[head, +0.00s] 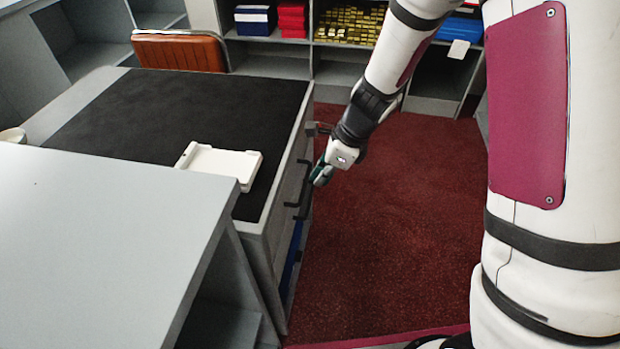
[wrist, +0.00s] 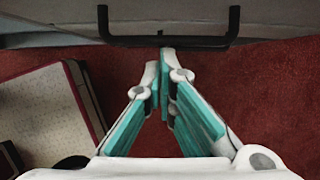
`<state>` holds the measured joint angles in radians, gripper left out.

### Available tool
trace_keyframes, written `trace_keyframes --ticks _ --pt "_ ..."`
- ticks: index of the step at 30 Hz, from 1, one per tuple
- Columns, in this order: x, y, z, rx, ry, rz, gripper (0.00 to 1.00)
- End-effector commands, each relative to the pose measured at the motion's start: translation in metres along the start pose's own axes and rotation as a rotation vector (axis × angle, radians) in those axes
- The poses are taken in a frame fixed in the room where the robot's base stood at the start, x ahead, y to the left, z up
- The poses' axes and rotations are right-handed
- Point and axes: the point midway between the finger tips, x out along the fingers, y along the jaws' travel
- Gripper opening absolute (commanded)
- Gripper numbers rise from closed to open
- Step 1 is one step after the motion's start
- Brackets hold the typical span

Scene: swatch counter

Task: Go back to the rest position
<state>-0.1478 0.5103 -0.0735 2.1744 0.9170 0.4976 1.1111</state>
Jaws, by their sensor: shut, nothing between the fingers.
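My gripper (head: 320,175) hangs beside the drawer front of the counter, at the end of my white arm. In the wrist view my gripper (wrist: 163,95) shows its teal-lined fingers with the tips together and nothing between them. A black bar handle (wrist: 168,41) lies just beyond the fingertips in that view. I cannot tell whether they touch. In the head view the black handles (head: 301,196) are on the grey drawer fronts, just left of my gripper.
The counter has a black top (head: 130,115) with a white tray (head: 218,163) near its right edge. A grey table (head: 90,230) stands in front. Shelves with blue, red and gold boxes (head: 348,24) line the back. The red carpet (head: 400,220) right of the drawers is clear.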

Motion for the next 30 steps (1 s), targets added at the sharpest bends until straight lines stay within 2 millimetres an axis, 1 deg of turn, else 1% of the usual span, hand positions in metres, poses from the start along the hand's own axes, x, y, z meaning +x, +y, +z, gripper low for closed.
trace_keyframes --ticks 1,6,9,12,15,23,26,29,30 --pt "-0.019 0.000 0.005 -0.007 -0.004 -0.006 0.00" --pt "-0.056 0.000 0.004 -0.005 -0.002 -0.006 0.00" --pt "-0.072 0.001 0.004 -0.006 -0.002 -0.005 0.00" --pt "-0.084 0.001 0.003 -0.004 -0.002 -0.004 0.00" --pt "-0.091 0.001 0.003 -0.004 -0.002 -0.004 0.00" --pt "-0.098 0.002 0.003 -0.019 -0.003 -0.002 0.00" --pt "-0.113 0.010 0.008 -0.093 -0.012 -0.003 0.00" --pt "-0.142 0.028 0.013 -0.243 -0.021 -0.001 0.00" --pt "-0.155 0.037 0.015 -0.319 -0.023 0.000 0.00"
